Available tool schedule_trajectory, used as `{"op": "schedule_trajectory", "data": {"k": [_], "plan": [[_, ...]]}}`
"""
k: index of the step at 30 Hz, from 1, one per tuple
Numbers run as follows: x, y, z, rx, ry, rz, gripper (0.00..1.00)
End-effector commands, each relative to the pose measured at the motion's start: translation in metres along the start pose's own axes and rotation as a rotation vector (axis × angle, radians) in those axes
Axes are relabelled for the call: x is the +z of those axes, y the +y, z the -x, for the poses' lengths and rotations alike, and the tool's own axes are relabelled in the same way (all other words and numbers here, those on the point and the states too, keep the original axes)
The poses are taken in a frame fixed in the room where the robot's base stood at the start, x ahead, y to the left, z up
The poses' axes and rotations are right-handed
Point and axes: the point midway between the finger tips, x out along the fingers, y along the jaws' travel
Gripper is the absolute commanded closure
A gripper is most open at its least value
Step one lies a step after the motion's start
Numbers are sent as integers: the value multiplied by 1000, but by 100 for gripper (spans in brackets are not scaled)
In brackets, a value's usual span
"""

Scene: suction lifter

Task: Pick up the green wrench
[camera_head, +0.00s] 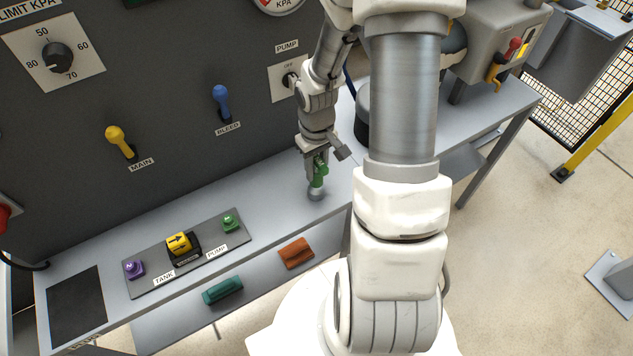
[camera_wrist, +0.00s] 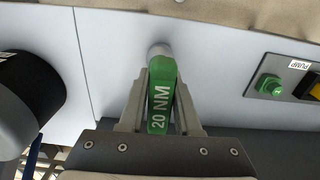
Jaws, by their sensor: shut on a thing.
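The green wrench (camera_wrist: 162,95), marked "20 NM", is between the two fingers of my gripper (camera_wrist: 160,95) in the wrist view. My gripper is shut on it. In the head view my gripper (camera_head: 317,172) is over the grey bench, with the green wrench (camera_head: 319,178) under it. The wrench's grey round end (camera_head: 315,193) points down at the bench top. I cannot tell whether that end touches the bench.
The grey bench (camera_head: 270,190) carries a panel (camera_head: 205,254) with a purple knob, a yellow switch and a green knob. An orange block (camera_head: 296,253) and a teal block (camera_head: 222,290) sit lower at the front. Yellow (camera_head: 120,142) and blue (camera_head: 222,103) levers project from the dark wall.

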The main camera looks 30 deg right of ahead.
Motion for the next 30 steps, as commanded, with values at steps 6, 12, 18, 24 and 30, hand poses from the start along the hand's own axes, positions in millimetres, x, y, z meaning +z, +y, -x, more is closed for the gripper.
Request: {"op": "schedule_trajectory", "data": {"k": [6,12,18,24,30], "plan": [[0,0,1,1,1,0,100],[-1,1,12,2,2,0,100],[-1,1,45,3,6,-2,100],[20,42,70,3,3,-10,100],[39,78,94,3,3,-6,100]]}}
